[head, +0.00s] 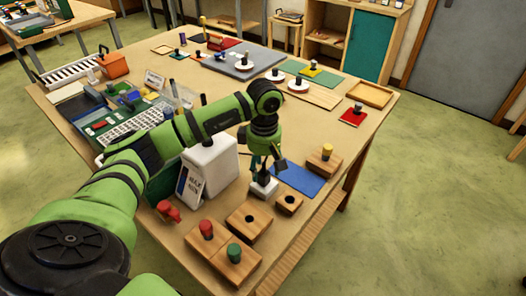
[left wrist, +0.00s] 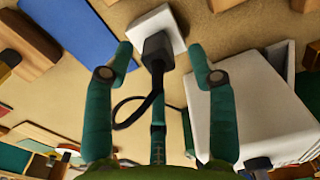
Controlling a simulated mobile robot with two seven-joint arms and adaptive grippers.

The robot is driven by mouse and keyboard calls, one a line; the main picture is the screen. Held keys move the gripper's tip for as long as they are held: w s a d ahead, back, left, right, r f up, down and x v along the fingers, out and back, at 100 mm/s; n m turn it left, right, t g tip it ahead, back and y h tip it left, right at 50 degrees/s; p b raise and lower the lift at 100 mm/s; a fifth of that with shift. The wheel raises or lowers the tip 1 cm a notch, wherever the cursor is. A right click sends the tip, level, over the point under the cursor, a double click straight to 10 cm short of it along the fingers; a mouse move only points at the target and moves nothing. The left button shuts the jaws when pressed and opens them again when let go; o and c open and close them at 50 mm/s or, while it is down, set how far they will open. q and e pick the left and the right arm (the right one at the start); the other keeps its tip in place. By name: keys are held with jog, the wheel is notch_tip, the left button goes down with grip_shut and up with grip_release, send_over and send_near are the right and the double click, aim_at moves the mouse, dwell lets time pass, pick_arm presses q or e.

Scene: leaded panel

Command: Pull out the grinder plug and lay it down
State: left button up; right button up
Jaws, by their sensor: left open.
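The black grinder plug (left wrist: 158,52) sits in a white socket block (left wrist: 160,22) in the left wrist view, and its black cable loops away from it. In the head view the socket block (head: 264,188) stands on the table below my left gripper (head: 265,163), which partly hides the plug. In the left wrist view my left gripper (left wrist: 160,52) is open, with green fingers on both sides of the plug. A gap shows between the fingers and the plug. My right gripper is not in view.
A white box-shaped unit (head: 213,163) with a sign (head: 190,187) stands left of the socket. Wooden blocks (head: 249,220), some with coloured knobs, lie in front and to the right. A blue mat (head: 300,179) lies flat beside the socket, its visible surface clear.

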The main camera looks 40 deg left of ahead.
aim_at(264, 172)
pick_arm(q)
notch_tip(264, 172, down, 4)
jog(key=shift+w+a+r+p, duration=0.1)
jog(key=shift+w+r+p, duration=0.1)
jog(key=shift+p, duration=0.35)
jog(key=shift+f, duration=0.4)
jog(key=c, duration=1)
jog(key=shift+c, duration=0.6)
jog(key=o, duration=1.1)
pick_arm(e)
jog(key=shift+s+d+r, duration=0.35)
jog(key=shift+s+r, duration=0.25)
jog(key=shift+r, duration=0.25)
